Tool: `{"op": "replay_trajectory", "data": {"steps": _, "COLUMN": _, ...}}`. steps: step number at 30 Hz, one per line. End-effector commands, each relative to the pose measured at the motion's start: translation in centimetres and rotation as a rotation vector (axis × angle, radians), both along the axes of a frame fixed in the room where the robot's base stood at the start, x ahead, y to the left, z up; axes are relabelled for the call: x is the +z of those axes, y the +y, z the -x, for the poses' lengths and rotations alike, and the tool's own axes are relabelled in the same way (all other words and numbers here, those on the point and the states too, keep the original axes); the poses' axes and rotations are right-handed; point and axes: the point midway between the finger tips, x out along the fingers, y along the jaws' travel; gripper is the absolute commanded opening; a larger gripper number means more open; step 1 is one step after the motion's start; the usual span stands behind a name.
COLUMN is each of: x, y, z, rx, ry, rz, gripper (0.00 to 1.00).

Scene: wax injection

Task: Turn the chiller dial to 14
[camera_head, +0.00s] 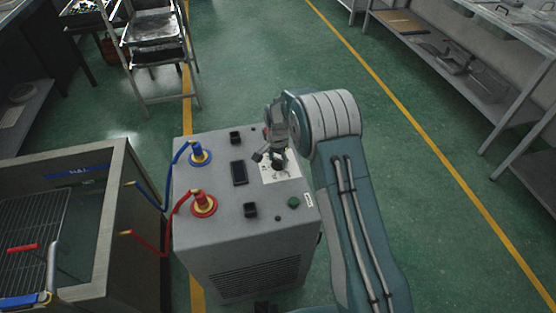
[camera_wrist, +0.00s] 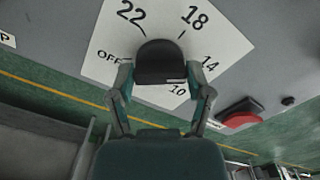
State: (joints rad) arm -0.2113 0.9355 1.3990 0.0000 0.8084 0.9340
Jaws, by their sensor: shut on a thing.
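The chiller (camera_head: 215,238) is a grey box in the middle of the head view. Its black dial (camera_wrist: 160,60) sits on a white label (camera_wrist: 112,48) marked OFF, 10, 14, 18 and 22. A small pale mark shows on the dial's lower right edge, near the 10; I cannot tell for certain that it is the pointer. My gripper (camera_wrist: 164,82) is shut on the dial, one finger on each side. In the head view my gripper (camera_head: 268,155) reaches down over the label, and the dial is partly hidden.
Blue (camera_head: 200,154) and red (camera_head: 203,203) hose fittings stand on the chiller's left side, with hoses to an open tank (camera_head: 110,225). A small display (camera_head: 239,173) and a green button (camera_head: 293,202) are on top. In the wrist view a red button (camera_wrist: 238,115) lies right of the label.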

Motion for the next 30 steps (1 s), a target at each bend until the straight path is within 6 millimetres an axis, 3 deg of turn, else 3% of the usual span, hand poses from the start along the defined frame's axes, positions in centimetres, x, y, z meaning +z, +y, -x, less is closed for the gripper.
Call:
{"op": "replay_trajectory", "data": {"steps": 9, "x": 0.09, "y": 0.15, "z": -0.28, "rx": -0.108, "ry": -0.010, "rz": -0.003, "gripper": 0.18}}
{"op": "replay_trajectory", "data": {"steps": 24, "x": 0.12, "y": 0.15, "z": -0.31, "rx": -0.124, "ry": -0.011, "rz": -0.003, "gripper": 0.18}}
{"op": "replay_trajectory", "data": {"steps": 25, "x": 0.12, "y": 0.16, "z": -0.32, "rx": -0.124, "ry": -0.011, "rz": -0.003, "gripper": 0.74}}
{"op": "replay_trajectory", "data": {"steps": 27, "x": 0.13, "y": 0.15, "z": -0.30, "rx": -0.124, "ry": -0.010, "rz": -0.003, "gripper": 1.00}}
{"op": "replay_trajectory", "data": {"steps": 30, "x": 0.14, "y": 0.12, "z": -0.20, "rx": -0.124, "ry": -0.008, "rz": -0.002, "gripper": 1.00}}
